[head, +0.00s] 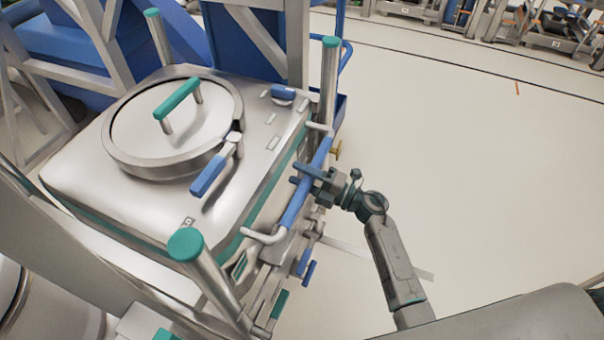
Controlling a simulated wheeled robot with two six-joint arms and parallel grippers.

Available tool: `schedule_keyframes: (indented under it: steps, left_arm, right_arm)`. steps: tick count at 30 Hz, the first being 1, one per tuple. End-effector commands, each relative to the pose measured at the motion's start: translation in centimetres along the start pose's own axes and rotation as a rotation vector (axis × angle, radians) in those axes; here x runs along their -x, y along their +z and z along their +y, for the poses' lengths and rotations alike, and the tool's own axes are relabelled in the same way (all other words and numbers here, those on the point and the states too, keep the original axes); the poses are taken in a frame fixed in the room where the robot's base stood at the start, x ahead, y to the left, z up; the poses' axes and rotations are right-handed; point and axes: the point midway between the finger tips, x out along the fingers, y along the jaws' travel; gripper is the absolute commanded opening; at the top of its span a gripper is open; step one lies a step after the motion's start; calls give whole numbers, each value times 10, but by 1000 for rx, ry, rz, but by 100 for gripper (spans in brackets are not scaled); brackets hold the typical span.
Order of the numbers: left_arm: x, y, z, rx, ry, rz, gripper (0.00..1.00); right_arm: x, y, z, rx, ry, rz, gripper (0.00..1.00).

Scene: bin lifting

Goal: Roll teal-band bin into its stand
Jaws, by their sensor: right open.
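The teal-band bin (215,215) is a large brushed-metal box with a teal stripe under its top edge. Its top carries a round lid (150,135) with a teal handle and a blue-handled latch. Teal-capped posts rise at its corners. A blue push bar (303,192) runs along its right side. My right gripper (298,174) is at the middle of this bar with its fingers open. I cannot tell whether the fingers touch the bar. My left gripper is out of view. I cannot tell which of the frames behind is the bin's stand.
Grey and blue metal framework (95,45) stands close behind the bin, at the upper left. Another metal vessel (40,300) is partly visible at the lower left. The pale floor (465,165) to the right is open. Racks and equipment (535,25) line the far edge.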

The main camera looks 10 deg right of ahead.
Motion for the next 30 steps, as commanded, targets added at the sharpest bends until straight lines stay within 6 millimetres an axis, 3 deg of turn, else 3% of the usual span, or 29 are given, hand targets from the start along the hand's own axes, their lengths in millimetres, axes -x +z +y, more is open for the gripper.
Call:
schedule_keyframes:
  steps: [2,9,10,14,20,26,27,30]
  left_arm:
    - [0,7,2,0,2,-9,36]
    - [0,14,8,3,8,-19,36]
    - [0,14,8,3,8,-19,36]
    - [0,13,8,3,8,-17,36]
    - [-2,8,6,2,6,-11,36]
    - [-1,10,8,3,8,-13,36]
    - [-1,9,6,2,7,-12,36]
    - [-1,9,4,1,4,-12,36]
  right_arm:
    - [0,0,0,0,0,0,48]
    - [0,0,0,0,0,0,2]
    - [0,0,0,0,0,0,0]
    - [-1,0,0,0,0,0,0]
    - [-20,0,-4,0,2,0,0]
    - [-21,0,-3,1,3,0,0]
    - [-21,0,-3,1,3,0,28]
    - [-20,0,-3,1,2,0,48]
